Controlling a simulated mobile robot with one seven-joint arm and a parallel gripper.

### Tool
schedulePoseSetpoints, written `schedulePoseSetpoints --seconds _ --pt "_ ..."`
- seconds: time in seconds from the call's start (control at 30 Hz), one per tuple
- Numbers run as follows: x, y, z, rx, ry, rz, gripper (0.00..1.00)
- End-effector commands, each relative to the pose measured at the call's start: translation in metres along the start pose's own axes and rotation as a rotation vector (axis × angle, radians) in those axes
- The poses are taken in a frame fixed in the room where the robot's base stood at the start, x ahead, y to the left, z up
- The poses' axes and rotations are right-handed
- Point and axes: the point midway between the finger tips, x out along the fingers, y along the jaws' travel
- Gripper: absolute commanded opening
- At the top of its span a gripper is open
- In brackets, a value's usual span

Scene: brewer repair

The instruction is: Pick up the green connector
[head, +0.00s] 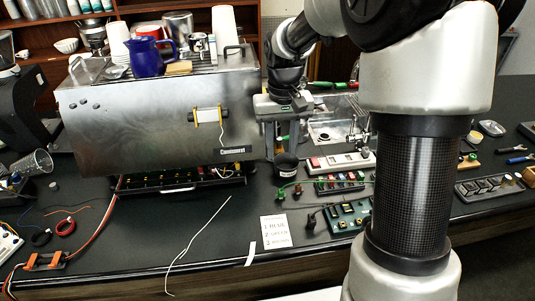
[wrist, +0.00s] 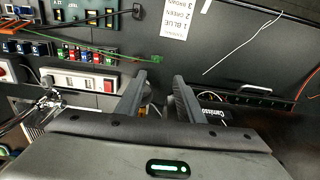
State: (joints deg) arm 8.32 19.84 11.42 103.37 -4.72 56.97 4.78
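The small green connector (head: 281,194) lies on the dark bench in the head view, in front of a dark round cup-like shape. A thin lead runs from it toward the terminal blocks at its right. My gripper (head: 284,140) hangs over the bench beside the steel machine, above and behind the connector. In the wrist view my gripper (wrist: 166,82) has its fingers apart, with nothing held between them.
The steel brewer (head: 160,120) stands close on the left. A power strip (head: 340,162), a coloured terminal row (head: 340,182) and a green board (head: 347,216) lie to the right. A printed card (head: 275,231) and a white wire (head: 198,245) lie in front.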

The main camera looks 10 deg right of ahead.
Motion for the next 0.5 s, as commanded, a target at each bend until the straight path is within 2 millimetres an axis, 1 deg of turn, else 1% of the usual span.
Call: schedulePoseSetpoints --seconds 0.17,0.5 --pt "0.023 0.0 -0.001 0.0 -0.011 -0.002 0.34" --pt "0.096 0.0 0.0 0.001 -0.01 -0.003 0.34"
